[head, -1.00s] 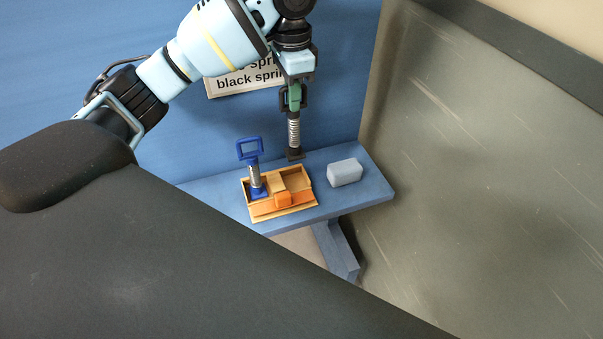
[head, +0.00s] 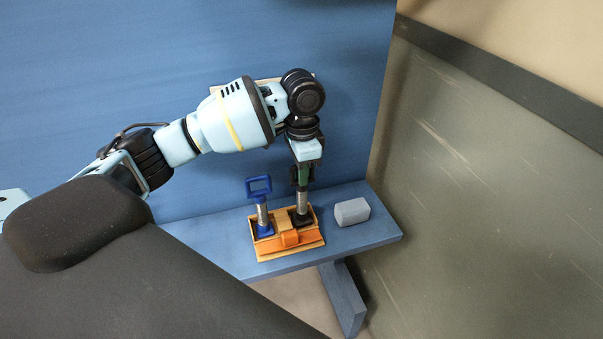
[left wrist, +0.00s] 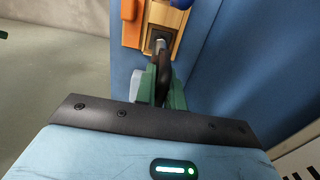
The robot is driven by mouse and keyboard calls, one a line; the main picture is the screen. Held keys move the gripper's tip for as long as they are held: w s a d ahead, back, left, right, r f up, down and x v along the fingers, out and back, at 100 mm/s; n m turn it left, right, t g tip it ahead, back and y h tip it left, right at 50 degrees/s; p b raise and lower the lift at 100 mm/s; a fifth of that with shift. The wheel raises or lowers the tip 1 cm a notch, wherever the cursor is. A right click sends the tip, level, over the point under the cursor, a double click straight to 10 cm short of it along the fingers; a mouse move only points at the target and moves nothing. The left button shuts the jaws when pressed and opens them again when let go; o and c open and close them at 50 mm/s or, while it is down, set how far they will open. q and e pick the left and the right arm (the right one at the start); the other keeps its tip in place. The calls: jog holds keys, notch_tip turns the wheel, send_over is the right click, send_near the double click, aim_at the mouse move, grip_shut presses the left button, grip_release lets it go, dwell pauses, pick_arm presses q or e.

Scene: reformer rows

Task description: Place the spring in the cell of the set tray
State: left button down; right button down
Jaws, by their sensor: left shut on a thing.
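The spring (head: 302,201) has a grey body, a dark foot and a dark top. My left gripper (head: 300,180) is shut on its top and holds it upright. The spring's foot is at the right cell of the wooden set tray (head: 292,252); I cannot tell whether it touches the cell floor. The left wrist view shows the dark top of the spring (left wrist: 164,65) between the green fingers of my gripper (left wrist: 160,85), with the tray (left wrist: 132,32) beyond. My right gripper is not in view.
A blue-handled spring (head: 262,214) stands in the tray's left cell, close beside the held one. An orange piece (head: 290,238) is at the tray's front. A grey block (head: 352,211) lies right of the tray on the blue shelf (head: 376,233). A blue wall stands behind.

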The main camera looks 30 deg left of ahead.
pick_arm(q)
jog(key=shift+f, duration=0.25)
jog(key=c, duration=1.5)
grip_release()
jog(key=shift+f, duration=0.2)
notch_tip(320, 180, up, 12)
jog(key=shift+r, duration=0.2)
